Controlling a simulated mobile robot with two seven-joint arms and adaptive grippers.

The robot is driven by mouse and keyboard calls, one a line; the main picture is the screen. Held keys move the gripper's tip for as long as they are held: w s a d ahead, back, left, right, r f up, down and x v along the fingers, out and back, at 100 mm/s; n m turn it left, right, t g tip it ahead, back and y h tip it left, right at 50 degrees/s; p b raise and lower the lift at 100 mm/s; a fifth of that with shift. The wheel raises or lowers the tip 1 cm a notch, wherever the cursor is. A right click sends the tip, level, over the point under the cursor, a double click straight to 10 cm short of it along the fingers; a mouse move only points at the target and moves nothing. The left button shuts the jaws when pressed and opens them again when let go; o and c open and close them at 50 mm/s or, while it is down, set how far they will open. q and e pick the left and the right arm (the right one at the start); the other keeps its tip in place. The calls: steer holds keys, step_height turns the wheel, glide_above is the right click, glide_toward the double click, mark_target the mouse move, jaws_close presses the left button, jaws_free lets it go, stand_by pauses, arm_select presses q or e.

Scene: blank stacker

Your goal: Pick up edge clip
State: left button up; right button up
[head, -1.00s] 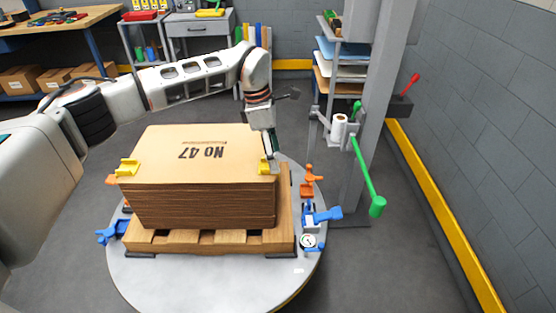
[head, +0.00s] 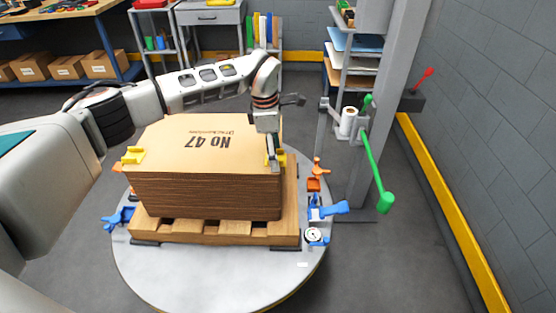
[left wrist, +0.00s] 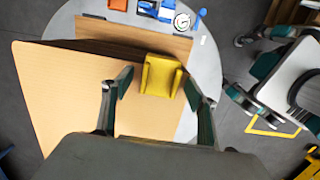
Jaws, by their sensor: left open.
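A yellow edge clip (left wrist: 161,76) sits on the edge of the cardboard stack in the left wrist view, between and just ahead of my left fingers. My left gripper (left wrist: 160,92) is open, with one finger on each side of it. In the head view my left gripper (head: 275,158) hangs over the right corner of the stack and partly covers this clip. A second yellow edge clip (head: 132,155) sits on the stack's left corner. The cardboard stack (head: 190,155) is marked "No 47" and lies on a wooden pallet (head: 190,230). My right gripper is not in view.
The pallet stands on a round grey turntable (head: 160,280). Blue clamps (head: 328,209), an orange clamp (head: 318,175) and a dial gauge (head: 313,235) are at its right. A grey post with a green lever (head: 372,165) stands beyond. The floor right of it is clear.

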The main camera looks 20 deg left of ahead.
arm_select(q)
steer(key=shift+r, duration=0.1)
steer(key=c, duration=1.1)
step_height(320, 180, up, 20)
steer(key=p, duration=0.1)
steer(key=shift+p, duration=0.4)
